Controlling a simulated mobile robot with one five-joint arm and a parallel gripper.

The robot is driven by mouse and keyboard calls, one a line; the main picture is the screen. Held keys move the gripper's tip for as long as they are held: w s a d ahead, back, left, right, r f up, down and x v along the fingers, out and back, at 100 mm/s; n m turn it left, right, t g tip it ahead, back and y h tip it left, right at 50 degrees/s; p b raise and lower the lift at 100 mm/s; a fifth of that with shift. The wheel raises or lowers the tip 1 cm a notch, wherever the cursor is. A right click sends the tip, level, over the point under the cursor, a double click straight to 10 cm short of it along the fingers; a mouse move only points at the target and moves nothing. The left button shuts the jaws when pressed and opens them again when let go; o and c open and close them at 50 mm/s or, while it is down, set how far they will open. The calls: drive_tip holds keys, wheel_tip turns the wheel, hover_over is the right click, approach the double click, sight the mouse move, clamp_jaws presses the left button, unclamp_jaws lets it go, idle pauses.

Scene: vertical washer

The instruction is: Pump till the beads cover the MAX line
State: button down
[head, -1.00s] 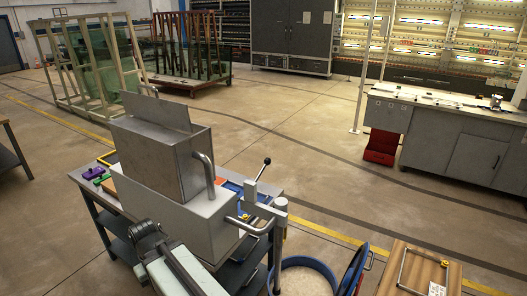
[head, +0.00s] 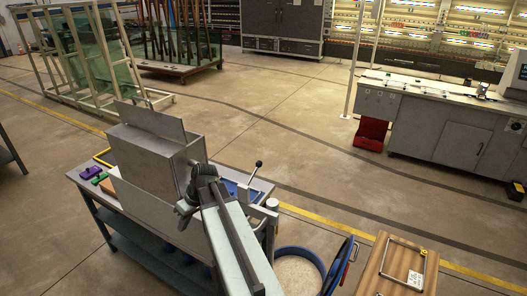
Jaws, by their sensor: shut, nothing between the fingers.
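The grey metal washer (head: 150,158), a box with a raised plate at its back, stands on a workbench. The pump lever (head: 255,178), with a black knob, rises at its right side. The dark end of my arm, with my gripper (head: 187,208), is in front of the washer's right side, left of the lever and apart from its knob. The fingers are small and hard to make out, with nothing seen in them. A round blue-rimmed drum (head: 322,269) with pale contents (head: 297,270) stands right of the bench. The MAX line cannot be made out.
The bench (head: 88,188) carries purple (head: 90,173) and green (head: 99,179) items at its left. A blue lid (head: 338,264) stands tilted at the drum's right. A wooden board (head: 392,266) with a metal frame lies further right. Open floor spreads behind the bench.

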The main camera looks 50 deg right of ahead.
sight(259, 166)
drive_tip(key=d+r+t, duration=0.1)
drive_tip(key=d, duration=0.4)
drive_tip(key=d+r+t+p, duration=0.1)
drive_tip(key=d+r, duration=0.1)
drive_tip(key=d, duration=0.2)
drive_tip(key=d+r+t, duration=0.1)
drive_tip(key=d+r, duration=0.1)
drive_tip(key=d, duration=0.3)
drive_tip(key=shift+w+d+r+n+y, duration=0.25)
drive_tip(key=shift+d+n+y, duration=0.05)
drive_tip(key=shift+n+y, duration=0.1)
drive_tip(key=s+d+r+t, duration=0.2)
drive_tip(key=s+d+r, duration=0.1)
drive_tip(key=d, duration=0.5)
drive_tip(key=s+d+r+n+t+h+p, duration=0.1)
drive_tip(key=s+d+r+t, duration=0.1)
drive_tip(key=d, duration=0.7)
drive_tip(key=s+d+r+t+h+p, duration=0.1)
drive_tip(key=s+d+r+t, duration=0.2)
drive_tip(key=s+d+r, duration=0.2)
drive_tip(key=d+r, duration=0.1)
drive_tip(key=d, duration=0.2)
drive_tip(key=shift+d, duration=0.4)
drive_tip(key=shift+f, duration=0.1)
